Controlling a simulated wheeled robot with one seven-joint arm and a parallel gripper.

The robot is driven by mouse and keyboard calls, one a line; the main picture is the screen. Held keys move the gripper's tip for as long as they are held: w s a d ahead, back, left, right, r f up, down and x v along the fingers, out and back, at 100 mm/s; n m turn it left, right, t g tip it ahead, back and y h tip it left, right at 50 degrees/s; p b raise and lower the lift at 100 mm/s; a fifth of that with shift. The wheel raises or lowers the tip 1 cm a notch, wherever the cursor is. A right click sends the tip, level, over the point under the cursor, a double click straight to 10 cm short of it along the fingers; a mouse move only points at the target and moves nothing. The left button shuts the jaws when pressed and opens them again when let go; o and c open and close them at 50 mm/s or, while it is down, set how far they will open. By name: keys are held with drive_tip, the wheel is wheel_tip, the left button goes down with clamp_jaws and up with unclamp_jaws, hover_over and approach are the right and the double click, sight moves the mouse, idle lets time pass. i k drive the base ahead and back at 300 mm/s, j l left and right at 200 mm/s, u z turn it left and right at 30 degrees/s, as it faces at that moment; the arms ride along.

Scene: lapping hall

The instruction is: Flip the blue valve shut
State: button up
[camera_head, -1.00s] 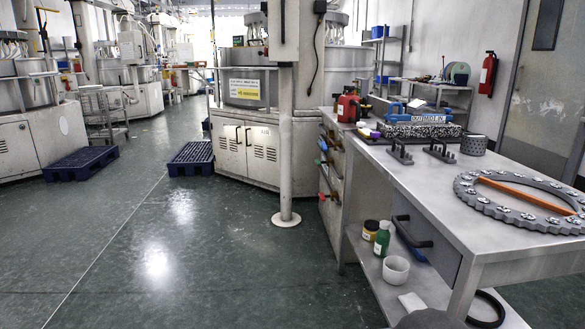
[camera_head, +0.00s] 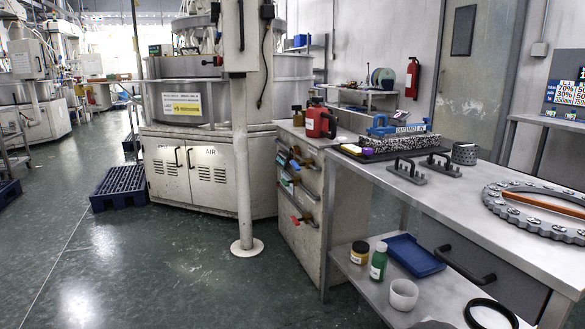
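No part is clearly recognisable as the blue valve. Small coloured handles stick out from the side of the pale cabinet (camera_head: 300,240) at the middle. Among them are a bluish one (camera_head: 287,183) and a red one (camera_head: 300,220). They are too small to tell whether any is a valve or how it is turned. A blue object (camera_head: 383,125) also sits on the speckled block on the metal bench. My gripper is not in view. A dark rounded shape at the bottom edge may be part of me.
The metal bench (camera_head: 460,205) fills the right, bearing black fixtures (camera_head: 410,170) and a toothed ring (camera_head: 500,208). Its lower shelf holds a blue tray (camera_head: 413,254), bottles and a white cup (camera_head: 403,294). A white post (camera_head: 241,160) and blue pallet (camera_head: 118,188) stand left.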

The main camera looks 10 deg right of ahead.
sight(295, 166)
drive_tip(key=i+j, duration=0.1)
drive_tip(key=i, duration=1.1)
drive_tip(key=i+z, duration=0.1)
drive_tip(key=i, duration=1.1)
drive_tip(key=j, duration=0.05)
